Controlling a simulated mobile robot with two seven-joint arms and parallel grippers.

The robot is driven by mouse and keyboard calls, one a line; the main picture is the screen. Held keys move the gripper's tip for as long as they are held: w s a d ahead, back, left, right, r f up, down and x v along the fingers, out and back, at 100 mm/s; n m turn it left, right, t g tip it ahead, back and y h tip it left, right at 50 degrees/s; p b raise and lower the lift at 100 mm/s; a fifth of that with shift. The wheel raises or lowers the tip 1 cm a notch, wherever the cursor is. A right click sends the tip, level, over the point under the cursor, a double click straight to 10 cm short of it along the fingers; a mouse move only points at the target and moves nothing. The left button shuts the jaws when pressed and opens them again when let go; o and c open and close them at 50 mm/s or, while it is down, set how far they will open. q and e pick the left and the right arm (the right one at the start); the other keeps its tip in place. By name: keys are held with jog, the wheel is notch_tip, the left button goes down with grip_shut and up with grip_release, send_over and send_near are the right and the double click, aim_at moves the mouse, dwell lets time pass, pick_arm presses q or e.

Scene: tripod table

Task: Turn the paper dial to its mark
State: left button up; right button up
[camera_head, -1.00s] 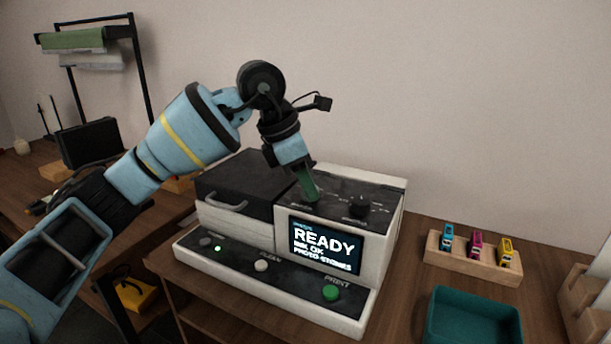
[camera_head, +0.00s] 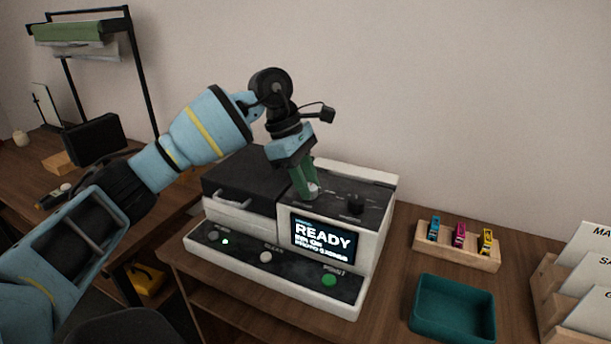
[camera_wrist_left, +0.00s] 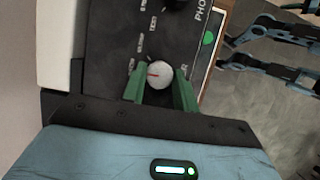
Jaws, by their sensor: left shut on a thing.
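The printer (camera_head: 375,235) stands on the wooden table, its screen reading READY. A pale round dial with a red line, which I take for the paper dial (camera_wrist_left: 158,75), sits on its dark top panel. In the left wrist view the red line points toward the picture's left; the small print around the dial is too blurred to read. My left gripper (camera_head: 308,192) reaches down from above, its green fingers on either side of the dial. It also shows in the left wrist view (camera_wrist_left: 160,88), shut on the dial. My right gripper is not in view.
A black knob (camera_head: 356,203) stands beside the held dial. The printer's front has a green button (camera_head: 329,280). To the right are a wooden rack (camera_head: 455,255) with three coloured cartridges, a teal tray (camera_head: 453,335) and a paper holder (camera_head: 560,295).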

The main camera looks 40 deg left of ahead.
aim_at(294, 191)
pick_arm(q)
jog(key=shift+r, duration=0.1)
dwell(0.4)
jog(key=o, duration=1)
jog(key=v, duration=0.7)
jog(key=shift+a+r, duration=0.15)
jog(key=shift+r, duration=0.2)
jog(key=shift+f, duration=0.1)
